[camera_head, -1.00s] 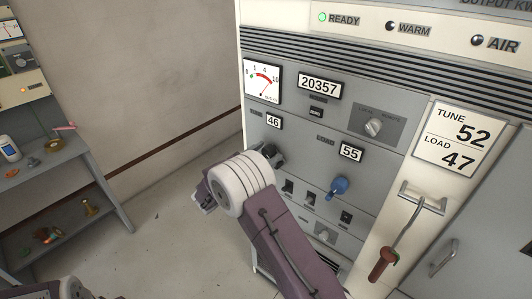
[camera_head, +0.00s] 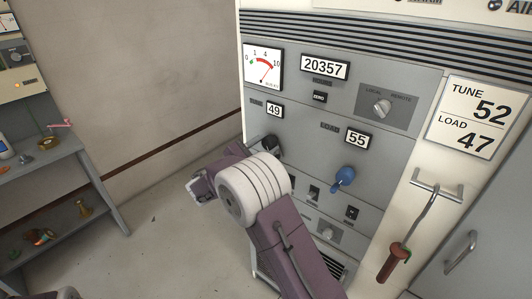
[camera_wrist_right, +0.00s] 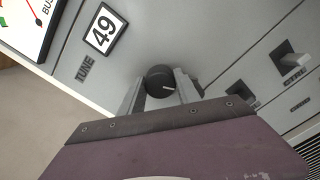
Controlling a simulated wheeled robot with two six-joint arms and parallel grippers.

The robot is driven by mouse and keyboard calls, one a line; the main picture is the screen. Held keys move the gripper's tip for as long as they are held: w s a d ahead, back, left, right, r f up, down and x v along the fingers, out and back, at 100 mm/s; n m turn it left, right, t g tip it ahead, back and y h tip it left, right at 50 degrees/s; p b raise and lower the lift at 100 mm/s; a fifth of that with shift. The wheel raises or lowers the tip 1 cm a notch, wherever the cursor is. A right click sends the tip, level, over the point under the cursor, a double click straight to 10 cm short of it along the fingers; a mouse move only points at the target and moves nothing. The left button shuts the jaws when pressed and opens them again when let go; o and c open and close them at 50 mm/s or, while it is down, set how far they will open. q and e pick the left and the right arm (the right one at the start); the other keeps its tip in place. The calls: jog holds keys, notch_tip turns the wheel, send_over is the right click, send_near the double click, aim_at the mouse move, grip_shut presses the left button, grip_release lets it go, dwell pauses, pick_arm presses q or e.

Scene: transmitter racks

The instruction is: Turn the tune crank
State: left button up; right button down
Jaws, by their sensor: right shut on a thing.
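The black tune crank (camera_wrist_right: 160,82) sits on the grey rack panel beside the TUNE label in the wrist view. It also shows in the head view (camera_head: 271,145), partly hidden by my right arm. My right gripper (camera_wrist_right: 160,88) is shut on it, one finger on each side; in the head view its fingers are mostly hidden. The tune counter (camera_head: 274,109) reads 49, as it does in the wrist view (camera_wrist_right: 103,31). A placard (camera_head: 479,116) reads TUNE 52, LOAD 47. My left gripper is not in view.
The blue load crank (camera_head: 344,177) is to the right, below a counter (camera_head: 358,138) reading 55. Switches (camera_head: 314,192) sit below. A red-handled lever (camera_head: 394,262) hangs at right. A shelf (camera_head: 62,158) with small items stands at left.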

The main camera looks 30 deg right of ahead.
jog(key=c, duration=0.9)
grip_release()
jog(key=shift+o, duration=0.2)
jog(key=shift+s+a, duration=0.15)
jog(key=shift+a, duration=0.2)
jog(key=b+v, duration=0.1)
jog(key=v, duration=0.7)
jog(key=shift+a, duration=0.15)
jog(key=shift+s, duration=0.1)
